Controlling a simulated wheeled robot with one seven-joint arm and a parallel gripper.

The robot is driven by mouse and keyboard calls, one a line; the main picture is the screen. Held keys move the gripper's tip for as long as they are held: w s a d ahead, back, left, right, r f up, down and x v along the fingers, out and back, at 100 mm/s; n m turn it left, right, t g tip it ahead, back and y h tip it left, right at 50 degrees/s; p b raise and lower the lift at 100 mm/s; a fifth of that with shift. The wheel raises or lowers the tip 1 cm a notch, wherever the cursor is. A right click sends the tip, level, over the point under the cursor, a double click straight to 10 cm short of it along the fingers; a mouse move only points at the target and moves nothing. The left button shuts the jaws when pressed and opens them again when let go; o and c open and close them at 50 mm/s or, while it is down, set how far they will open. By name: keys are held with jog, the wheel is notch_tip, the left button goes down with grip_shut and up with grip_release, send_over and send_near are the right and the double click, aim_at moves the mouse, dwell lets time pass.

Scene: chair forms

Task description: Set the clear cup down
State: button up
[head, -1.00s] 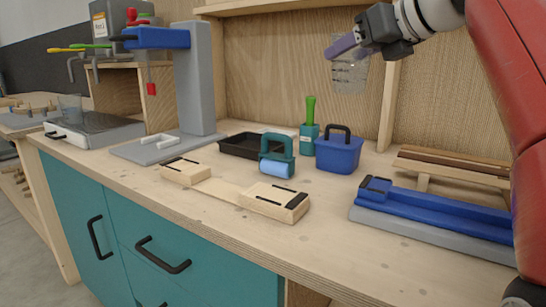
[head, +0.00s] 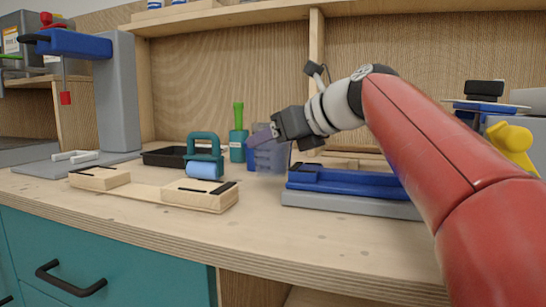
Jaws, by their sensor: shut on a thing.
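The clear cup (head: 272,159) is see-through and faintly bluish, and stands about upright in the head view. My gripper (head: 264,138) is shut on its upper part, with purplish fingers at the rim. The cup is low over the wooden workbench (head: 150,214), just left of the blue clamp-like tool. I cannot tell whether its base touches the bench top. A blue handled box (head: 249,161) is mostly hidden behind the cup and gripper.
The long blue and grey tool (head: 345,190) lies right of the cup. A teal-handled blue roller (head: 205,162), black tray (head: 165,157) and green-handled teal container (head: 238,140) stand left. A wooden jig (head: 155,190) lies in front. Bare bench shows between jig and blue tool.

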notch_tip(320, 180, down, 2)
jog(key=shift+f+b, duration=0.1)
jog(key=shift+b, duration=0.2)
jog(key=o, duration=0.7)
jog(key=shift+o, duration=0.2)
